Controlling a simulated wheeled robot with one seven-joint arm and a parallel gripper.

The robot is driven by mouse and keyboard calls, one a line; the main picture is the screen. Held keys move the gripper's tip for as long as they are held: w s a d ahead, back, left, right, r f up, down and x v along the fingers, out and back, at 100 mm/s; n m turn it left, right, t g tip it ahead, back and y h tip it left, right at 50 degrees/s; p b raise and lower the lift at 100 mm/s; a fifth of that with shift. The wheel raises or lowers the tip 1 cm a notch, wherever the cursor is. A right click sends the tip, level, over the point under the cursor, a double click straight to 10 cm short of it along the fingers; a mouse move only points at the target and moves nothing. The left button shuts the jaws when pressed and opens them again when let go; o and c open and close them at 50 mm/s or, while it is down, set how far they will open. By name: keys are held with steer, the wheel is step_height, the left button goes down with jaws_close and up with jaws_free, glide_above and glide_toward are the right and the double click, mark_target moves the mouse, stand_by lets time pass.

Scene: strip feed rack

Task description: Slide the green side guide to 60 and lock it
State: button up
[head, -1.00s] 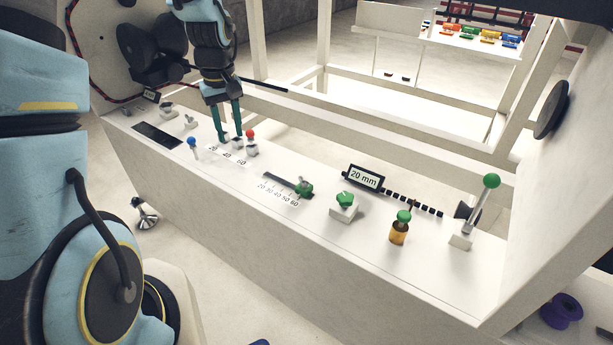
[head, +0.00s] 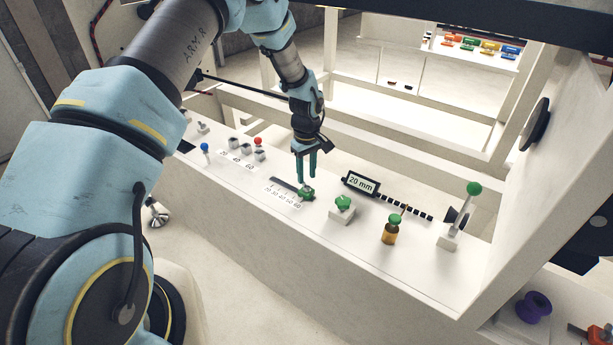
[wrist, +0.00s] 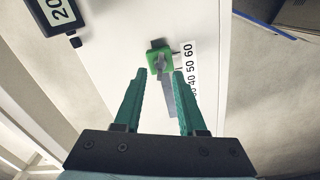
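The green side guide (head: 306,193) sits on its dark slot (head: 284,184) at the 60 end of the printed scale (head: 283,197). In the wrist view the guide (wrist: 160,60) has a grey lever on top and lies just beyond my fingertips, beside the 60 mark. My gripper (head: 307,182) points down over the guide, its teal fingers apart. The wrist view shows the gripper (wrist: 158,72) open, with nothing between the fingers. I cannot tell whether the guide's lever is locked.
A green knob on a white block (head: 343,208) and a display reading 20 mm (head: 361,183) stand to the right. Farther right are a green-topped brass piece (head: 391,228) and a green-balled lever (head: 461,215). Blue and red knobs stand left.

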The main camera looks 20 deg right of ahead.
mark_target(306, 186)
steer(key=shift+f+p, duration=0.3)
steer(key=shift+f, duration=1.1)
jaws_close()
